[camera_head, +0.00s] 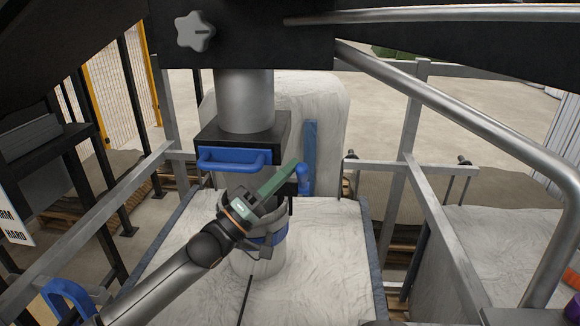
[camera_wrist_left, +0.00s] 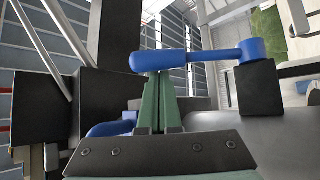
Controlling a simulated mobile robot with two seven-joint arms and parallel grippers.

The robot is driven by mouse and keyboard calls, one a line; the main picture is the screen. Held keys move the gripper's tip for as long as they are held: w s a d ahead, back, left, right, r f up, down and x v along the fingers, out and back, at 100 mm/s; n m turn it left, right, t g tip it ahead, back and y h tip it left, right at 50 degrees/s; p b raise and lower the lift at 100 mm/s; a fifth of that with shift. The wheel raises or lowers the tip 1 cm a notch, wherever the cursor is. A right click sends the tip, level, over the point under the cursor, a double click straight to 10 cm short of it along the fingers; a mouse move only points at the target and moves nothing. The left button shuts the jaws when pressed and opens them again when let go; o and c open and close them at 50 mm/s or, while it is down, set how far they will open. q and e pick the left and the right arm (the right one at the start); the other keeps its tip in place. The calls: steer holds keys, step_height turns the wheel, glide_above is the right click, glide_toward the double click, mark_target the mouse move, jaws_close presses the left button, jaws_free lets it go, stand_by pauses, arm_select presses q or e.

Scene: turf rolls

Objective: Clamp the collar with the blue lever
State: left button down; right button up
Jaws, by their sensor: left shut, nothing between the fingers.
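The blue lever (camera_head: 304,180) stands at the right side of a dark square collar block (camera_head: 283,132) below a metal pipe. In the left wrist view the blue lever (camera_wrist_left: 195,58) reaches across above the fingers, from a round blue hub on a dark mount. My left gripper (camera_head: 292,166) has green fingers closed together with nothing between them. Its tips are at the lever; in the left wrist view the fingertips (camera_wrist_left: 158,78) meet the underside of the lever's free end in the picture. Whether they touch cannot be told. My right gripper is not in view.
A blue handle (camera_head: 233,159) is on the block's front. Below hangs a white bag spout (camera_head: 262,265) with a blue band, partly hidden by my left arm. A white bulk bag (camera_head: 330,235) spreads underneath. Metal frame rails (camera_head: 440,200) stand to the right.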

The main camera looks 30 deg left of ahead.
arm_select(q)
steer(key=shift+w+d+r, duration=0.15)
steer(key=shift+w, duration=0.15)
steer(key=shift+s, duration=0.1)
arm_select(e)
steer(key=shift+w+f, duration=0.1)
